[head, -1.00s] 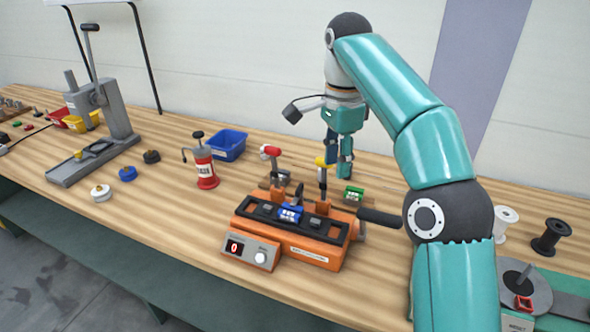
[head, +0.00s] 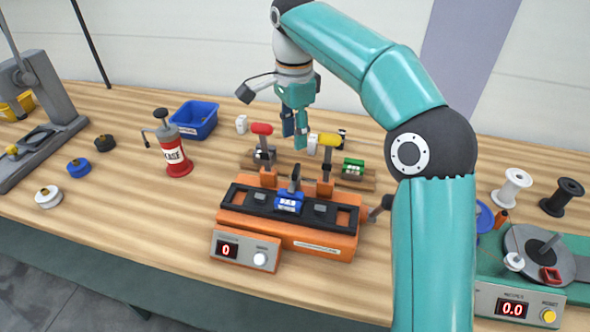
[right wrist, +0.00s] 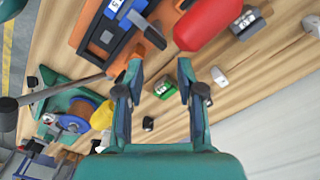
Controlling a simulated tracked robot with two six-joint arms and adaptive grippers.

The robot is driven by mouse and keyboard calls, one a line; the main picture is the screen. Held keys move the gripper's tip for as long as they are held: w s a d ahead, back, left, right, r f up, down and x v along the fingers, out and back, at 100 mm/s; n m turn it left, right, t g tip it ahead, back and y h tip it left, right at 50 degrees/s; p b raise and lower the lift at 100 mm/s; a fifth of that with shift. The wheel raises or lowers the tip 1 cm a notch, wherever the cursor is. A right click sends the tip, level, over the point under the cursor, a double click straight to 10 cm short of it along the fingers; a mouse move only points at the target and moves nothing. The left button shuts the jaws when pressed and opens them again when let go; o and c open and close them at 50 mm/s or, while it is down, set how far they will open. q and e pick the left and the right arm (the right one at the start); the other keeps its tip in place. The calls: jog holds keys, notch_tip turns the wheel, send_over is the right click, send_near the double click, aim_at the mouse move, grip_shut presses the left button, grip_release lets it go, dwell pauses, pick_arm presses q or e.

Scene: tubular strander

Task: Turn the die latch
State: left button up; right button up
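The orange machine (head: 290,236) has a blue die block (head: 289,203) in the middle of its black top. A small dark upright lever (head: 295,178), which looks like the die latch, stands just behind that block. A red-handled clamp (head: 262,129) and a yellow-handled clamp (head: 329,139) rise at its back. My right gripper (head: 296,133) points down behind the machine, between the two coloured handles in the picture. In the right wrist view my right gripper (right wrist: 160,68) is open and empty, with the red handle (right wrist: 207,22) large nearby. My left gripper is out of view.
A green block (head: 353,167) and a grey block sit on a wooden rack behind the machine. A red grease can (head: 174,150) and a blue bin (head: 194,119) stand to the left. At right are spools (head: 511,187) and a green device reading 0.0 (head: 512,308).

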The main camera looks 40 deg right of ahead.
aim_at(296, 168)
jog(key=f, duration=0.2)
jog(key=f+b, duration=0.1)
jog(key=f, duration=0.4)
jog(key=shift+s+f, duration=0.3)
jog(key=shift+s+a+f, duration=0.1)
jog(key=shift+s+f, duration=0.15)
jog(key=shift+f, duration=0.2)
jog(key=shift+w+f, duration=0.25)
jog(key=shift+r, duration=0.1)
jog(key=shift+c, duration=1.4)
grip_shut()
jog(key=shift+o, duration=1.4)
grip_release()
